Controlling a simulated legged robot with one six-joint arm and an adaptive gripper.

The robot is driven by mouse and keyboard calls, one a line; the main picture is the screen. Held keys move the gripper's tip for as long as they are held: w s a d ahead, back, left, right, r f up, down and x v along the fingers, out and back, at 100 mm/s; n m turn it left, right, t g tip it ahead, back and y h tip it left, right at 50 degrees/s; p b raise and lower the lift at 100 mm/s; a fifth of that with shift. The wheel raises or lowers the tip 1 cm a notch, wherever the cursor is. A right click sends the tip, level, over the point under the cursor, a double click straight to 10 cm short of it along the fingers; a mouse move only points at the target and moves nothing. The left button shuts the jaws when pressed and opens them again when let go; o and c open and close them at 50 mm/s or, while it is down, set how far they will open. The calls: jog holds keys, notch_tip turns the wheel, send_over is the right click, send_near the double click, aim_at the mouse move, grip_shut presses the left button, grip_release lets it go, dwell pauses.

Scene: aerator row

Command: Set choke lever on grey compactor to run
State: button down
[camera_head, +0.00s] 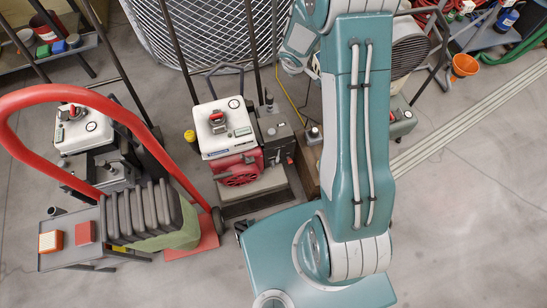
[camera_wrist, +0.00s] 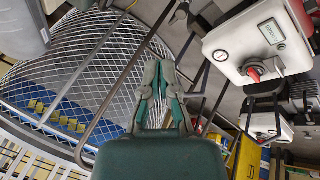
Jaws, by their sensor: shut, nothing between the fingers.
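My gripper (camera_wrist: 160,66) points away from the wrist camera in the wrist view, its fingers together and empty. The mesh fence lies behind it, and no machine touches it there. In the head view two white-topped machines show: one with a grey lower body (camera_head: 86,128) at the left, one with a red engine (camera_head: 228,128) in the middle. Each has a red knob or lever on top. I cannot tell for certain which is the grey compactor, or make out a choke lever's setting. The wrist view shows a white machine top (camera_wrist: 240,48) with a red knob (camera_wrist: 253,73).
A red hoop handle (camera_head: 70,92) stands before the left machine. A grey cart (camera_head: 72,252) is at lower left. A large mesh cage (camera_head: 215,30) is at the back. A dark grey unit (camera_head: 278,135) adjoins the middle machine. Open floor (camera_head: 470,200) lies to the right.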

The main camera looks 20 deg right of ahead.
jog(key=s+a+f+n+g+y, duration=0.1)
jog(key=s+a+f, duration=0.1)
jog(key=f, duration=0.8)
jog(key=s+a+f+n+g+y, duration=0.1)
jog(key=s+f, duration=0.3)
jog(key=f, duration=0.7)
jog(key=s+a+f+n+g+y, duration=0.1)
jog(key=s+a+f+n+y, duration=0.1)
jog(key=f, duration=0.9)
jog(key=shift+s+a+n+y, duration=0.35)
jog(key=shift+s+n+y, duration=0.2)
jog(key=shift+s, duration=0.35)
jog(key=x, duration=1)
